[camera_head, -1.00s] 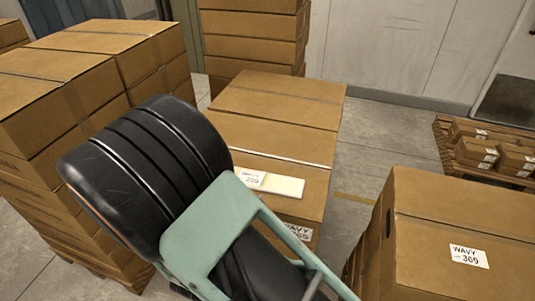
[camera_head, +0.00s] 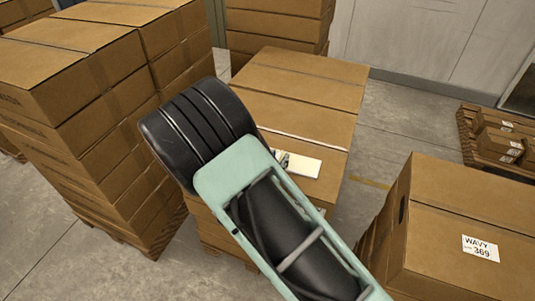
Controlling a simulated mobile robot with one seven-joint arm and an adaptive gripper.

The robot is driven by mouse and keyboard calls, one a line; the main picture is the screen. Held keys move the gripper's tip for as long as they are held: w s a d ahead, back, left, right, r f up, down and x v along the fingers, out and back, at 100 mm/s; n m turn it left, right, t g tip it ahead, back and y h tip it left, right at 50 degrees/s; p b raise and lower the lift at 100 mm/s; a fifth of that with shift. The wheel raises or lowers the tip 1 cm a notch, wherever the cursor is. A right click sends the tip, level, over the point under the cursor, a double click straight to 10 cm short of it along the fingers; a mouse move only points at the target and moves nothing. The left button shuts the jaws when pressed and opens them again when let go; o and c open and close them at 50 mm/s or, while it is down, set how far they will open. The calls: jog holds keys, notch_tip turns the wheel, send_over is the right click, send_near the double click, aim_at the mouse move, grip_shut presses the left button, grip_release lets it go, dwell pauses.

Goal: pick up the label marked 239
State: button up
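The label marked 239 cannot be made out now; my arm covers most of the spot where it lay. A white pad (camera_head: 303,164) lies on the near box top of the middle stack (camera_head: 305,83), just right of my arm. A small dark and grey patch shows at the pad's left end; I cannot tell whether it is a fingertip or part of the label. My arm, black with a pale green frame, crosses the middle of the view. My gripper is hidden behind it or shows only as that small patch, so its opening cannot be seen.
A box (camera_head: 470,220) at the right bears a different label (camera_head: 481,248), reading WAVY 369. Tall box stacks (camera_head: 75,85) stand at the left, another (camera_head: 280,25) at the back. Small labelled boxes (camera_head: 502,137) sit on a pallet at the far right. Grey floor (camera_head: 400,130) is clear between.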

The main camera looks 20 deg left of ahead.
grip_shut()
jog(key=shift+r, duration=0.15)
dwell(0.4)
